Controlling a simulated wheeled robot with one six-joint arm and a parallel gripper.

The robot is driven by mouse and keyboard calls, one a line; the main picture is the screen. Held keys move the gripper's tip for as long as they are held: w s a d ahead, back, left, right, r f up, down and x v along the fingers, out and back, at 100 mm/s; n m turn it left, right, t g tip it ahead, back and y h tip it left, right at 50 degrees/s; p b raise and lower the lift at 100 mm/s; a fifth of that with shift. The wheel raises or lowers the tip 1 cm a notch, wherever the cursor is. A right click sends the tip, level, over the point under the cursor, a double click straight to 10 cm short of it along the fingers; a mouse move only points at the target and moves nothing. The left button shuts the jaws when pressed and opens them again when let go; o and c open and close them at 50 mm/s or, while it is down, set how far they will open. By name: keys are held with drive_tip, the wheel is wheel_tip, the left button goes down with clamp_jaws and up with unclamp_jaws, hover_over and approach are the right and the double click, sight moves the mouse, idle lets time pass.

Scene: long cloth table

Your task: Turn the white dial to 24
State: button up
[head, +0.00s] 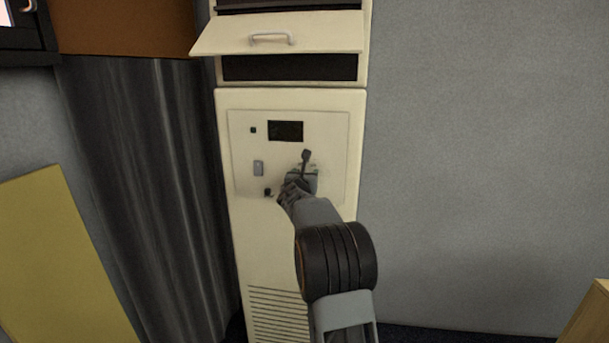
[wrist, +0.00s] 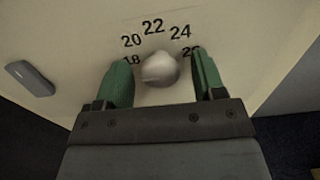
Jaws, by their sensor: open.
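The white dial (wrist: 159,70) is a round pale knob on the cream panel in the wrist view. Black numbers 18, 20, 22 and 24 arc above it, and a further number at the right is partly covered by a finger. I cannot make out a clear pointer on the dial. My gripper (wrist: 162,80) is open, with one green finger on each side of the dial and a visible gap on both sides. In the head view my gripper (head: 298,186) is at the lower right of the panel, and my arm hides the dial.
The tall cream cabinet (head: 290,235) has a dark display (head: 286,131) and a grey switch (head: 258,168), which also shows at left in the wrist view (wrist: 30,78). A raised flap (head: 278,34) juts out above. A dark curtain (head: 150,190) hangs at left; bare wall is at right.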

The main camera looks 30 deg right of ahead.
drive_tip(key=shift+c, duration=0.2)
drive_tip(key=c, duration=0.9)
drive_tip(key=shift+f+b, duration=0.15)
drive_tip(key=shift+b, duration=0.3)
